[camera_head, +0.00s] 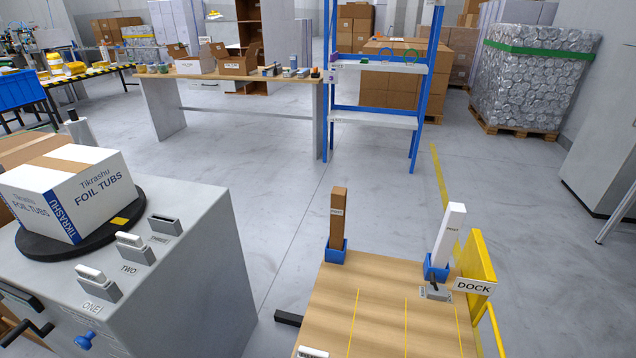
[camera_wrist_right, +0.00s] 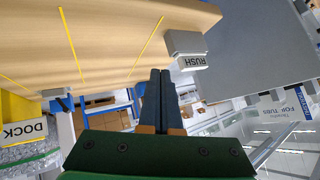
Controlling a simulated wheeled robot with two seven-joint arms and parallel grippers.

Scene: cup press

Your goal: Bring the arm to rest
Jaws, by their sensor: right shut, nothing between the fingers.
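My right gripper (camera_wrist_right: 160,75) shows in the right wrist view with its two dark fingers together and nothing between them. It is near the edge of the wooden board (camera_wrist_right: 140,12), beside the grey block labelled RUSH (camera_wrist_right: 184,45); I cannot tell the exact gap. In the head view neither gripper shows. There the wooden board (camera_head: 382,300) is at the bottom right, with yellow lines across it. My left gripper is in neither view.
A brown post (camera_head: 337,213) and a white post (camera_head: 449,228) stand in blue holders on the board. A yellow DOCK plate (camera_head: 480,268) is at its right. A grey cabinet (camera_head: 215,260) carries a white Foil Tubs box (camera_head: 72,190) on a black disc. Open floor lies behind.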

